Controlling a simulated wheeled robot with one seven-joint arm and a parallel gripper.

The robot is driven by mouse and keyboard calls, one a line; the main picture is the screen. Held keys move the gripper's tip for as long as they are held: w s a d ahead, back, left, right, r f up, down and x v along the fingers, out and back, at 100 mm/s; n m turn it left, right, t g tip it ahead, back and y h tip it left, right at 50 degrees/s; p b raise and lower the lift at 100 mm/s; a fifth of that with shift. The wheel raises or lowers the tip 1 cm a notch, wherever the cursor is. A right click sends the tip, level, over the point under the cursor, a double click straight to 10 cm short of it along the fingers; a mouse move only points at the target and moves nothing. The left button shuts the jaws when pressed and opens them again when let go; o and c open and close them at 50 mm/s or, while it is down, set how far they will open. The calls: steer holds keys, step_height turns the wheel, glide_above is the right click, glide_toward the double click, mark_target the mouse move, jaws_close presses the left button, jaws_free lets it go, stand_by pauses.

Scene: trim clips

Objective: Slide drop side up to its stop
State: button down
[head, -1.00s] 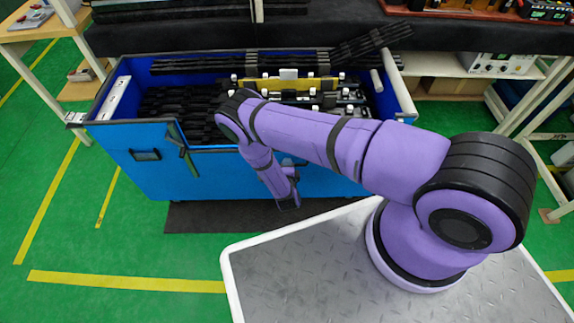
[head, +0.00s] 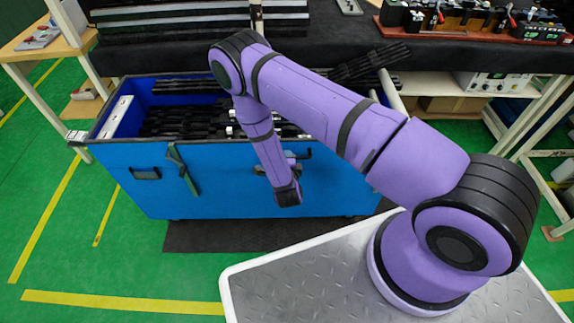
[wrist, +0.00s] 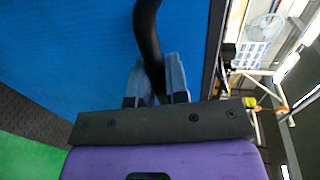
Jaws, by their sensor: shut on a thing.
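The drop side (head: 230,188) is the blue front panel of the crate. In the head view its top edge looks about level with the fixed blue panel to its left. My gripper (wrist: 157,78) is shut on the black handle (wrist: 147,28) of the drop side, one finger on each side of the bar. In the head view my forearm hangs in front of the panel and mostly hides the gripper; only a bit of the handle (head: 305,154) shows beside it. The stop cannot be made out.
The blue crate holds several black trim strips (head: 180,122). A dark bench (head: 330,55) with fixtures stands behind. A dark mat (head: 230,236) lies on the floor in front.

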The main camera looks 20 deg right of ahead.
steer(key=shift+w+r, duration=0.1)
steer(key=shift+r, duration=0.25)
steer(key=c, duration=1.1)
jaws_free()
steer(key=shift+r, duration=0.2)
steer(key=shift+c, duration=0.2)
steer(key=shift+f, duration=0.15)
steer(key=shift+s+a, duration=0.1)
steer(key=shift+s, duration=0.1)
steer(key=v, duration=1)
steer(key=shift+s, duration=0.25)
